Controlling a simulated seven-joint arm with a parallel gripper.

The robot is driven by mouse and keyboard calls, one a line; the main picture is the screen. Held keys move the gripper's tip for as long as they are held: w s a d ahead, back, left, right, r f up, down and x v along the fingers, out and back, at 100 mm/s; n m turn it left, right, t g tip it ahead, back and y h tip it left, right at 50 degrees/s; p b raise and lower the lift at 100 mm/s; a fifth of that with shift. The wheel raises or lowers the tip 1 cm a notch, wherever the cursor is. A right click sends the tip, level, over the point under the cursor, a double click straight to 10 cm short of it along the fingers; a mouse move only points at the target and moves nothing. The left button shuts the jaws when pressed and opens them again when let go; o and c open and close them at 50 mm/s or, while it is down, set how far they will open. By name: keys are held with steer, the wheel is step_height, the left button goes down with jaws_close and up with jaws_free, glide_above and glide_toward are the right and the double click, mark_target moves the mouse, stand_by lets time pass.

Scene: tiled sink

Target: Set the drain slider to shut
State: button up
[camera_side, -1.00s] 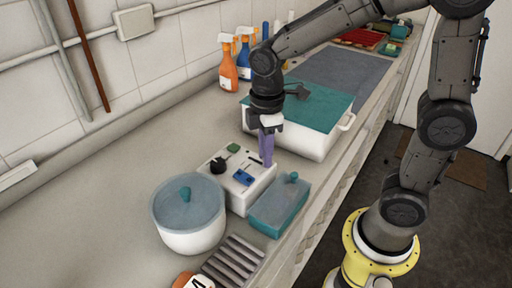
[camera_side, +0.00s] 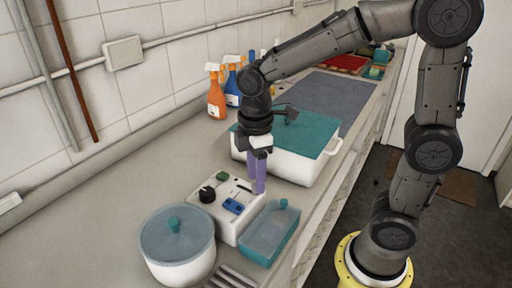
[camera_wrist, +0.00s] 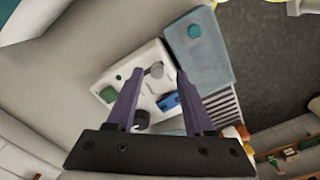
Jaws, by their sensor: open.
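A white control box (camera_side: 226,228) stands on the counter. Its top carries a black knob (camera_side: 206,194), a green button (camera_side: 222,176), a blue switch-like part (camera_side: 233,206) and a dark slot (camera_side: 244,187). My gripper (camera_side: 257,190) points down at the box's far right edge, its purple fingers apart and empty. In the wrist view my gripper (camera_wrist: 160,74) frames a grey rounded part (camera_wrist: 156,70) on the box, possibly the slider knob. The blue part (camera_wrist: 168,101) lies between the fingers lower in that picture. Which part is the drain slider, and any contact, I cannot tell.
A white pot (camera_side: 178,250) with a bluish lid stands left of the box, and a teal lidded container (camera_side: 270,232) right of it. A large white basin (camera_side: 292,166) with a teal cover is close behind my gripper. Spray bottles (camera_side: 216,98) stand by the wall.

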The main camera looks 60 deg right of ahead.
step_height(320, 180, up, 12)
stand_by(0.4)
steer(key=shift+r, duration=0.1)
steer(key=s+d+m+t, duration=0.3)
steer(key=s, duration=0.6)
steer(key=s+d+f+m+t, duration=0.1)
steer(key=s+f+m+t, duration=0.1)
steer(key=f+m, duration=0.4)
steer(key=shift+s+f+m+t, duration=0.2)
steer(key=shift+s+m+t, duration=0.1)
steer(key=shift+s+m, duration=0.6)
